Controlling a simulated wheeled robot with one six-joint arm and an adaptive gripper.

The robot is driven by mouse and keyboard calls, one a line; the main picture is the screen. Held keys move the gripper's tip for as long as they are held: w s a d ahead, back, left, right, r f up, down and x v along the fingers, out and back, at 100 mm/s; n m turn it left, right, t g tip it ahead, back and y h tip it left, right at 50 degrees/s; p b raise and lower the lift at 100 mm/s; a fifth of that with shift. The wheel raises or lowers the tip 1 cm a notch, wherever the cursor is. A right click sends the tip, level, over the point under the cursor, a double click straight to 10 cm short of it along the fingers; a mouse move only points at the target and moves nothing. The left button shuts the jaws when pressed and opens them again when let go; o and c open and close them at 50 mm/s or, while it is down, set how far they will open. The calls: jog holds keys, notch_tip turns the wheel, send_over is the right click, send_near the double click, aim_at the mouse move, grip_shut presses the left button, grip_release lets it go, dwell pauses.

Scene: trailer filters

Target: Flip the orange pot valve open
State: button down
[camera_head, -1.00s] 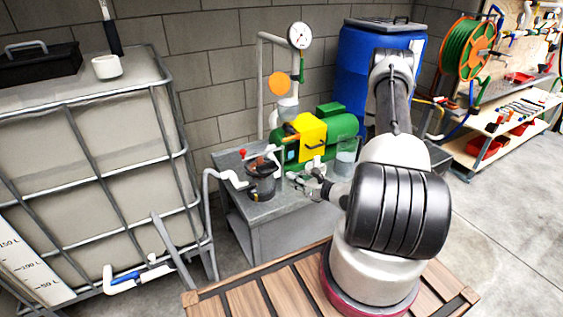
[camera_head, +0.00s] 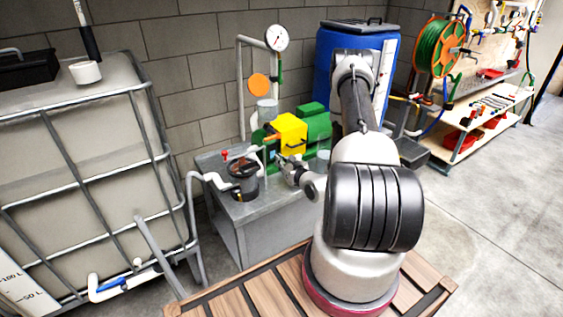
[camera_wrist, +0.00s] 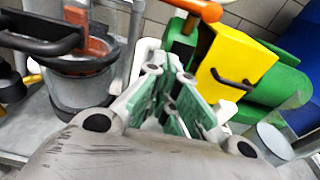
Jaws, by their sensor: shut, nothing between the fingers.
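An orange valve handle (camera_wrist: 195,9) shows at the top edge of the wrist view, beside the yellow pump cover (camera_wrist: 240,65). In the head view a small orange handle (camera_head: 271,138) sits left of the yellow cover (camera_head: 290,134). The grey strainer pot (camera_head: 243,180) with its dark lid stands on the bench to the left; it also fills the upper left of the wrist view (camera_wrist: 85,90). My gripper (camera_wrist: 172,62), with green finger pads, is shut and empty, between pot and pump and apart from the orange handle. In the head view my gripper (camera_head: 287,163) is small, its tips hard to make out.
The grey bench (camera_head: 262,207) carries the pot, pump and white pipes. A small red valve handle (camera_head: 225,154) is near the pot. A gauge (camera_head: 277,38) and riser pipe stand behind. A caged tank (camera_head: 95,180) is at left, a blue barrel (camera_head: 355,60) behind my arm.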

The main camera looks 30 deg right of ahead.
aim_at(273, 138)
jog(key=w+r, duration=0.3)
jog(key=w, duration=0.2)
jog(key=shift+w, duration=0.3)
